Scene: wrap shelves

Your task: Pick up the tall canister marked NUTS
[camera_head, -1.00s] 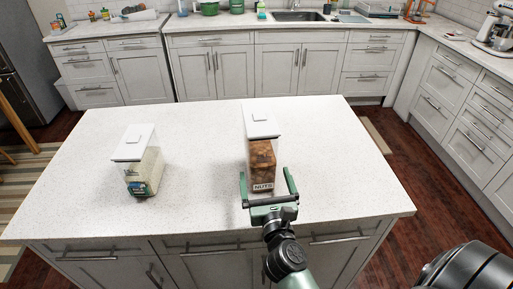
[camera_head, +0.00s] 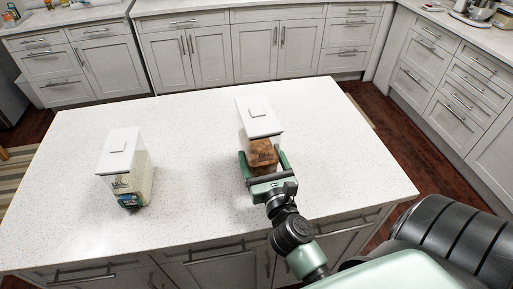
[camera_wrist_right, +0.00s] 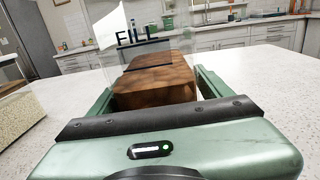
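The tall NUTS canister (camera_head: 262,150) is clear with a white lid and brown contents, and stands upright on the white island counter (camera_head: 200,185). My right gripper (camera_head: 264,162) is at its near side, with one green finger on each side of its lower part. The fingers look open, with a small gap beside the canister in the right wrist view. There the canister (camera_wrist_right: 155,85) fills the space between the fingers (camera_wrist_right: 158,88), and the word FILL shows on it. Its lower front is hidden by the gripper in the head view. My left gripper is out of view.
The counter between the two canisters is clear. Grey cabinets (camera_head: 230,50) line the back and right beyond the floor.

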